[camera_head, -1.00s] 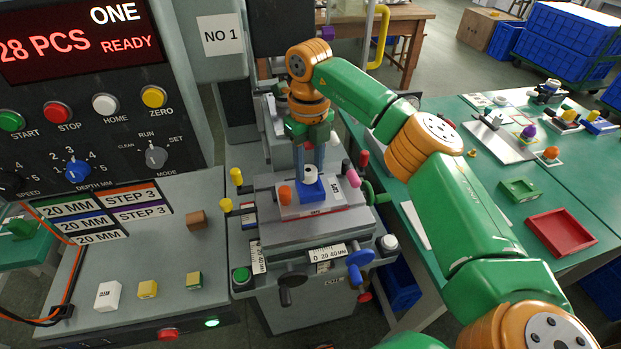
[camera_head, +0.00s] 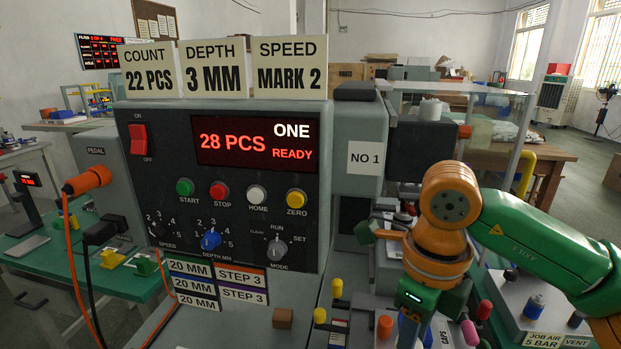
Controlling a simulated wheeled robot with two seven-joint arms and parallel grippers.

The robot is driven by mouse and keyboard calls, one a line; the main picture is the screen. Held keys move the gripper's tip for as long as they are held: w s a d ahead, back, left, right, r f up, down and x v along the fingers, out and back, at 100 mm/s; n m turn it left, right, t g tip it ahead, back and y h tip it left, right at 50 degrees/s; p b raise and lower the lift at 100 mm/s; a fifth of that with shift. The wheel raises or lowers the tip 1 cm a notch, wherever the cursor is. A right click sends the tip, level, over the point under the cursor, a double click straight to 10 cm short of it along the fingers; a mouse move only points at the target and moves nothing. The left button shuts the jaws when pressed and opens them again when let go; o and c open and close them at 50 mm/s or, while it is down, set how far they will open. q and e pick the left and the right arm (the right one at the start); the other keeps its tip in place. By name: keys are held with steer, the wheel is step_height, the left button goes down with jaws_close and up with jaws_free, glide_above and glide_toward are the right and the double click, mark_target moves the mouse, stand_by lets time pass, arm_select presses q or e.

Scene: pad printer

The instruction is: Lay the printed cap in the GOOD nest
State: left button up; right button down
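My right gripper (camera_head: 411,334) points down over the printer's work area at the bottom edge of the picture, beside an orange knob. Its fingertips are cut off by the edge, so I cannot see whether they are open or shut. The printed cap is not visible in this view; the spot below the gripper is out of frame. No GOOD nest can be made out. A CAPS label (camera_head: 443,331) shows just right of the gripper. My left gripper is not in view.
The printer's control panel (camera_head: 215,190) stands left of my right arm, its display (camera_head: 255,141) reading 28 PCS, ONE, READY. Signs on top read COUNT 22 PCS, DEPTH 3 MM and SPEED MARK 2. A brown block (camera_head: 283,318) lies in front. An air unit (camera_head: 535,305) stands at right.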

steer(key=f+n, duration=0.1)
steer(key=n, duration=0.2)
steer(key=f+n, duration=0.1)
steer(key=n, duration=0.3)
steer(key=s+f+n, duration=0.1)
steer(key=n, duration=0.2)
steer(key=shift+s+d+n+p, duration=0.1)
steer(key=shift+d+n+p, duration=0.2)
steer(key=shift+n+p, duration=0.1)
steer(key=s+f+n, duration=0.1)
steer(key=n, duration=0.4)
steer(key=s+f+n, duration=0.1)
steer(key=f+n, duration=0.1)
steer(key=n, duration=0.4)
steer(key=s+f+n, duration=0.1)
steer(key=n, duration=0.4)
steer(key=shift+s+f+n+p, duration=0.1)
steer(key=shift+f+n+p, duration=0.2)
steer(key=shift+p, duration=0.1)
